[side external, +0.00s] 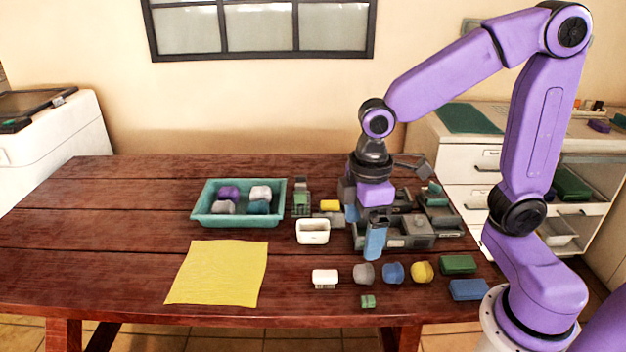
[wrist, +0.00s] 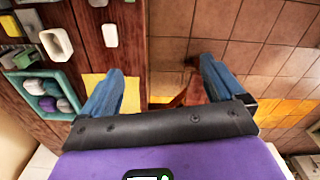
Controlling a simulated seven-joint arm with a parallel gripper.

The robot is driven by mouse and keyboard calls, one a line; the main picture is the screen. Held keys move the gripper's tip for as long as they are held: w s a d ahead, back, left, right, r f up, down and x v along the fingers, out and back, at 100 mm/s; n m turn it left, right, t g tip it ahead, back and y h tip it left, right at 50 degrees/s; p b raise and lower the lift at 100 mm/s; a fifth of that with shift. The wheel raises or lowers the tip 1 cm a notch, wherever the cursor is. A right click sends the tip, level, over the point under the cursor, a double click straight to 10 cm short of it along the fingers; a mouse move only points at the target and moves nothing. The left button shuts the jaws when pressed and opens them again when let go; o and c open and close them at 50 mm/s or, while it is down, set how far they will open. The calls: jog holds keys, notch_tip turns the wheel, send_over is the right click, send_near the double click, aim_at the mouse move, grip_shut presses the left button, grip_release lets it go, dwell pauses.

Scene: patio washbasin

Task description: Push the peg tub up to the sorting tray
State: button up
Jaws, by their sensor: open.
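The peg tub appears to be the small white open tub (side external: 312,237), which stands upright on the table and looks empty; it also shows at the upper left of the wrist view (wrist: 58,46). The sorting tray appears to be the teal tray (side external: 240,219), left of the tub and slightly farther back, with a narrow gap between them. It holds purple, white, grey-blue and teal blocks, and shows at the left of the wrist view (wrist: 38,103). My gripper (side external: 364,238) is to the right of the tub, apart from it, with its blue fingers pointing down, open and empty.
A yellow cloth (side external: 218,273) lies left of the tub, near the front. A white brush (side external: 325,278) and several coloured blocks line the front. A grey compartment organiser (side external: 415,237) stands behind my gripper. A green-and-grey item (side external: 301,200) stands beside the tray. The left side of the table is clear.

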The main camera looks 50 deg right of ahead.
jog(key=w+f, duration=0.1)
jog(key=w, duration=0.9)
jog(key=m, duration=0.3)
send_over(313, 227)
jog(key=s+a, duration=0.2)
notch_tip(313, 227, down, 10)
jog(key=r, duration=0.1)
jog(key=shift+w+f, duration=0.1)
jog(key=shift+f, duration=0.15)
notch_tip(313, 227, down, 17)
jog(key=shift+f, duration=0.2)
jog(key=shift+c, duration=0.3)
jog(key=c, duration=1.3)
jog(key=shift+s+d, duration=2.45)
jog(key=shift+d, duration=0.05)
